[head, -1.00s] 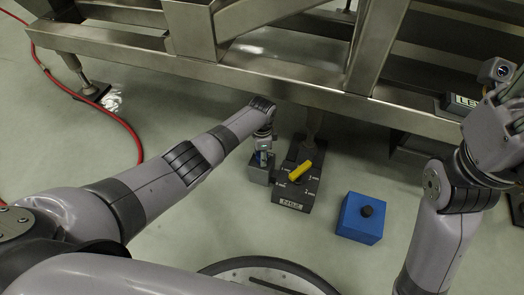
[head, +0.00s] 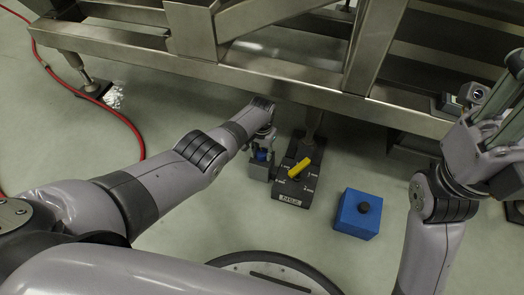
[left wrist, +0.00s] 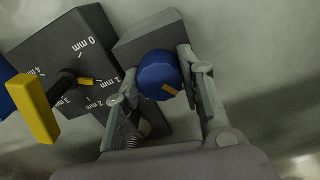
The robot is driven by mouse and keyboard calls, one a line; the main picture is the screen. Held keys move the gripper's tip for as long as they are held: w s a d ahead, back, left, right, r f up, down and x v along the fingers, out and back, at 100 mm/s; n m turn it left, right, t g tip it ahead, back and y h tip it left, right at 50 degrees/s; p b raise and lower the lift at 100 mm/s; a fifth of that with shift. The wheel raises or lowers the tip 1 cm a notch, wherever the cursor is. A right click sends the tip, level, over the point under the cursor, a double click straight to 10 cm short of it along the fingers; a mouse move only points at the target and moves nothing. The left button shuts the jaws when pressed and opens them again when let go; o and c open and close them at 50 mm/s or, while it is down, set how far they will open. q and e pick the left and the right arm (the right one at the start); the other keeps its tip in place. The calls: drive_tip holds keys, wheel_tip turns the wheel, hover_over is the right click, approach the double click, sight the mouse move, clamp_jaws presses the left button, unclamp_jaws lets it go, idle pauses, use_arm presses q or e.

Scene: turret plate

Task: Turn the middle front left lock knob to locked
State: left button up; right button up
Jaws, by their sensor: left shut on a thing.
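The blue lock knob (left wrist: 158,73) has an orange mark on its face and sits on a small grey lock block (left wrist: 153,37). My left gripper (left wrist: 157,80) has one finger on each side of the knob and is shut on it. In the head view, the left gripper (head: 261,152) is over this block, left of the dark dial box. The knob is a small blue patch (head: 261,156) there, partly covered by the fingers. My right gripper (head: 497,128) is at the right edge, away from the knob, with its fingertips partly cut off.
The dark dial box (head: 290,194) has mm marks and a yellow lever (head: 300,168), close beside the left gripper. A blue box (head: 356,218) with a black knob stands to the right. A metal frame (head: 270,72) spans the back. A red hose (head: 110,107) lies at left.

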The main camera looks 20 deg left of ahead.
sight(262, 152)
use_arm(q)
drive_tip(key=shift+n, duration=0.9)
drive_tip(key=o, duration=1.1)
drive_tip(key=shift+o, duration=0.2)
drive_tip(key=shift+r, duration=0.15)
wheel_tip(262, 152, up, 12)
